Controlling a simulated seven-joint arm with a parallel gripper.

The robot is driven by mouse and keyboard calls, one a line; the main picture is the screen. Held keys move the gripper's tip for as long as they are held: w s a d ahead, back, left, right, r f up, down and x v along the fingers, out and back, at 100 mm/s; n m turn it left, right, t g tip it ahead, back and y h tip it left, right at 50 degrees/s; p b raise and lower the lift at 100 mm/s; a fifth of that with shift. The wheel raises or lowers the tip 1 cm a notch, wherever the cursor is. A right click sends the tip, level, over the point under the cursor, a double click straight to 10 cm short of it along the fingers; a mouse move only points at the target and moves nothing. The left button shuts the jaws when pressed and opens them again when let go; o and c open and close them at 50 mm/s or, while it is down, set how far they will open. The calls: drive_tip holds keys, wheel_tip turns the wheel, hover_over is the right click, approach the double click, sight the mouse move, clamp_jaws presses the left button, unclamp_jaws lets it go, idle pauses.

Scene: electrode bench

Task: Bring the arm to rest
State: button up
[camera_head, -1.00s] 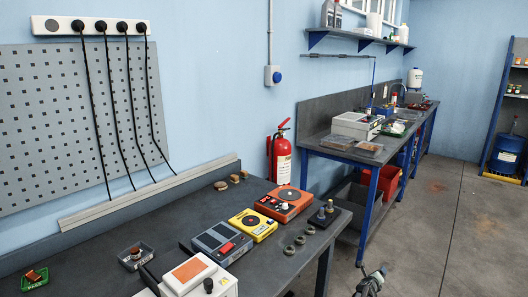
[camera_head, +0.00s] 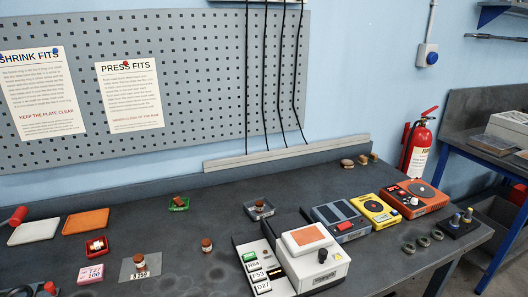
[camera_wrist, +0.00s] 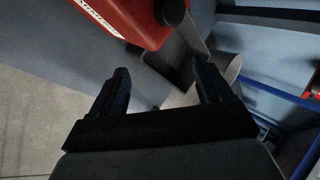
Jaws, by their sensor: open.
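My gripper (camera_wrist: 160,72) shows in the wrist view with its two dark fingers spread apart. Nothing is between the fingers. The gripper and arm are not seen in the head view now. Beyond the fingers in the wrist view are grey and pale surfaces, and no finger visibly touches anything.
In the wrist view a large red thing (camera_wrist: 135,18) with white lettering is at the top, and blue framing (camera_wrist: 275,97) at right. The head view shows a dark bench (camera_head: 210,225) with several instruments, a red extinguisher (camera_head: 417,145) and a second bench (camera_head: 470,105).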

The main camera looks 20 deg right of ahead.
drive_tip(key=s+a+f+n+g+y, duration=0.25)
drive_tip(key=a+n, duration=0.35)
drive_tip(key=a, duration=0.9)
drive_tip(key=s+a+f+n+g+y, duration=0.25)
drive_tip(key=a+n, duration=0.25)
drive_tip(key=a, duration=0.9)
drive_tip(key=s+a+r+n+g, duration=0.2)
drive_tip(key=s+a+n+g, duration=0.6)
drive_tip(key=s+a+n, duration=0.5)
drive_tip(key=s+a, duration=0.3)
drive_tip(key=s, duration=0.4)
drive_tip(key=shift+s+a, duration=0.35)
drive_tip(key=shift+r, duration=0.1)
